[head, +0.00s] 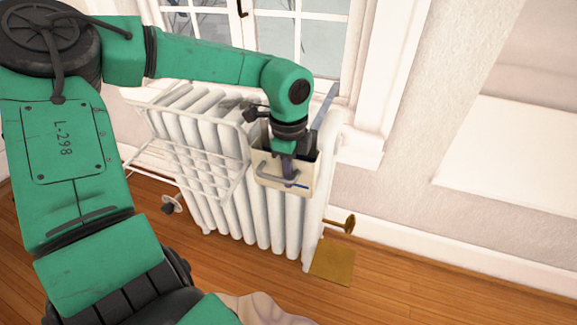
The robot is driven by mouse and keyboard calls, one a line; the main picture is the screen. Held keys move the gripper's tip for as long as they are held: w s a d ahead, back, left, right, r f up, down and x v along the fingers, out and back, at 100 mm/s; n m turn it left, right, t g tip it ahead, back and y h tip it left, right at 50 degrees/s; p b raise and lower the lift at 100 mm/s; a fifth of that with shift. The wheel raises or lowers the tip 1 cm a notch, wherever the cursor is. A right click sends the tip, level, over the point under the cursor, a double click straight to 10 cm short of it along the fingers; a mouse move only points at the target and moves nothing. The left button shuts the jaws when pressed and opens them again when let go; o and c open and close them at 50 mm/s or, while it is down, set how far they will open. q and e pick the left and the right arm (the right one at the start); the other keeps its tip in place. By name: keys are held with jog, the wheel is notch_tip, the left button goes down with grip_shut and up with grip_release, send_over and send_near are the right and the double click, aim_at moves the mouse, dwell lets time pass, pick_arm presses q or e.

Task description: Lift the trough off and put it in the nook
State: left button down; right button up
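A cream box-shaped trough (302,173) with a grey bar handle (267,171) on its front hangs at the upper right part of the white radiator (262,220). My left gripper (288,172) reaches down from above to the trough's front, and its dark fingers overlap the middle of the handle. The wrist covers part of the trough's open top, and I cannot tell whether the fingers are closed on the handle. My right gripper is out of view. No nook can be clearly made out; a pale recess shows at the right edge.
A white wire rack (200,170) hangs on the radiator left of the trough. A brass valve (341,224) sticks out at the lower right, above a tan floor plate (333,261). A window (300,35) is behind. Wooden floor (430,285) is clear at right.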

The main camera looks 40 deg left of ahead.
pick_arm(q)
jog(key=s+d, duration=0.4)
jog(key=s, duration=0.8)
jog(key=shift+r, duration=0.45)
jog(key=shift+s+d, duration=0.1)
